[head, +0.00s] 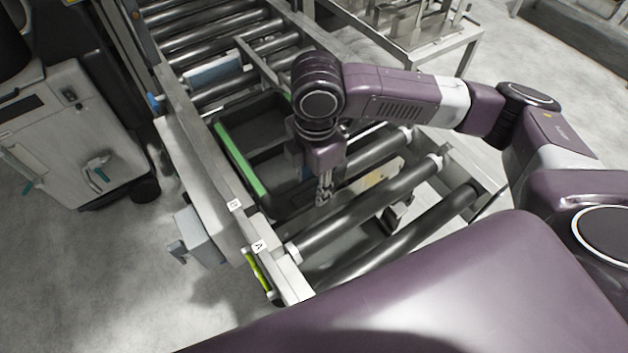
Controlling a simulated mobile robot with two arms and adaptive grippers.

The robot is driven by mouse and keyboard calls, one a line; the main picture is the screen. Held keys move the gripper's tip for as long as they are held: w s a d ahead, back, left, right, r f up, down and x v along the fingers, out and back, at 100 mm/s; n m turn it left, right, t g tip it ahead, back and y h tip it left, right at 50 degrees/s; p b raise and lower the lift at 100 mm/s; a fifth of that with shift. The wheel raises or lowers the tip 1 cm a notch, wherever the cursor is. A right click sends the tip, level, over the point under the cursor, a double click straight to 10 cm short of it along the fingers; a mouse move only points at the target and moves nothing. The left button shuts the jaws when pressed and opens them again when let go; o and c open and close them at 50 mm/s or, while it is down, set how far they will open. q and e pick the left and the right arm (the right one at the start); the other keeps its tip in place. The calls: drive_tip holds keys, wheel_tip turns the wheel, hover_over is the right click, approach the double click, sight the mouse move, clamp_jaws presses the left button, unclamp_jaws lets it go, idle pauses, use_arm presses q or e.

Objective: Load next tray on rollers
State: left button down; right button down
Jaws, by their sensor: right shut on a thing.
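A dark tray (263,135) with a green strip (240,160) along its left side lies on the roller conveyor (375,205). It sits against the left rail, and my right arm hides its right part. My right gripper (323,197) points down at the tray's near right side and is shut on the tray's edge, though the exact contact is small and dark. My left gripper is not in view.
The conveyor's left rail (195,150) bears small labels. More rollers (215,30) and a crossbar lie beyond the tray. A metal table (435,45) stands at the back right. A grey cabinet (65,140) stands on the left. Bare rollers lie nearer me.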

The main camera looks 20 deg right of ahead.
idle(0.4)
drive_tip(key=c, duration=1.4)
unclamp_jaws()
drive_tip(key=shift+o, duration=0.2)
